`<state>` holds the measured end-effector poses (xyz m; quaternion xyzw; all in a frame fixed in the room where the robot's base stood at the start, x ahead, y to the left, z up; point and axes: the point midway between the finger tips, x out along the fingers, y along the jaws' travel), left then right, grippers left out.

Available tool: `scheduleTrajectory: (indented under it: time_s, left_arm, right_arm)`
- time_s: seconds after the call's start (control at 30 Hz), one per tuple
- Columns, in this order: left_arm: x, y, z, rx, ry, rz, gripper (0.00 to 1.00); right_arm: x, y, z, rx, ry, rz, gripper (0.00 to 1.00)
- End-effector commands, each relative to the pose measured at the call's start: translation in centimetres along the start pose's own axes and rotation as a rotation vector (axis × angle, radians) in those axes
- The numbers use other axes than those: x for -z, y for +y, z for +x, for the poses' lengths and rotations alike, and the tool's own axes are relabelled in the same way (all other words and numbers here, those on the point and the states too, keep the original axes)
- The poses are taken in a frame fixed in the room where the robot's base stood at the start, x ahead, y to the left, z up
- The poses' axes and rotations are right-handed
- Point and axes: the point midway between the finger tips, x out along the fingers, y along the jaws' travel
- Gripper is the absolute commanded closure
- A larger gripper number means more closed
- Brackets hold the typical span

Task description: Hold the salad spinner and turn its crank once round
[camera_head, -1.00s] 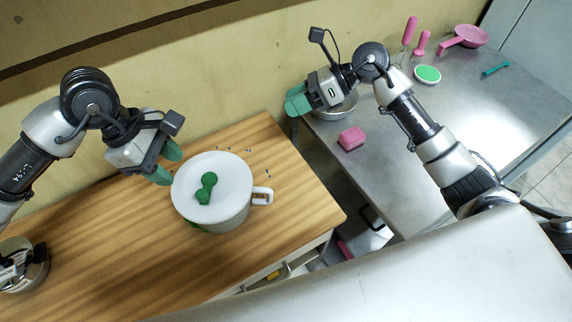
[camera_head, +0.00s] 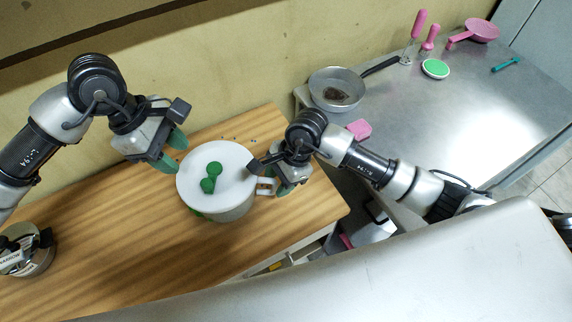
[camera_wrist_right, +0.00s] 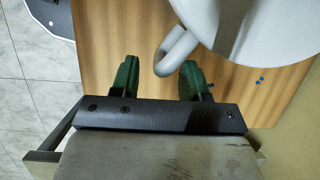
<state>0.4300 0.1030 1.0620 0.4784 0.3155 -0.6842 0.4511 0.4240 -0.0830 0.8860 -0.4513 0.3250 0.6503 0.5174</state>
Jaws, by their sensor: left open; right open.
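The salad spinner (camera_head: 226,214) stands on the wooden counter, a white pot with a white lid (camera_head: 231,161). Its green crank (camera_head: 211,177) lies on top of the lid. A white side handle (camera_head: 264,187) sticks out to the right; in the right wrist view the handle (camera_wrist_right: 176,52) reaches in between my right fingers. My right gripper (camera_head: 287,186) is open beside that handle; its green fingers (camera_wrist_right: 160,80) stand on either side of the handle's end, and I cannot tell whether they touch it. My left gripper (camera_head: 175,152) is open, just left of and behind the spinner, apart from it.
A frying pan (camera_head: 322,85) and a pink sponge (camera_head: 359,128) are on the metal table at right. Pink utensils (camera_head: 418,24) and a pink pan (camera_head: 482,29) lie farther back. The wooden counter's (camera_head: 150,235) front is clear.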

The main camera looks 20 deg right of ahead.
Motion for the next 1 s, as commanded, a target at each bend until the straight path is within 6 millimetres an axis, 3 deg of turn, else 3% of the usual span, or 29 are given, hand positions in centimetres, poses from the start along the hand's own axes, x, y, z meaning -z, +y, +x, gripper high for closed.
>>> scheduleTrajectory:
  time_s: [0.2,0.57,0.87,1.0]
  left_arm:
    - [0.0,0.0,0.0,0.0,0.0,0.0,0.57]
    - [0.0,0.0,0.0,0.0,0.0,0.0,0.57]
    - [0.0,0.0,0.0,0.0,0.0,0.0,0.57]
    - [0.0,0.0,0.0,0.0,0.0,0.0,0.57]
  right_arm:
    - [0.0,0.0,2.5,-0.002,-0.002,0.002,0.55]
    - [0.0,0.0,3.0,0.0,-0.001,0.002,0.55]
    - [0.0,0.0,3.0,0.0,-0.001,0.002,0.97]
    - [0.0,0.0,3.0,0.0,-0.001,0.002,1.0]
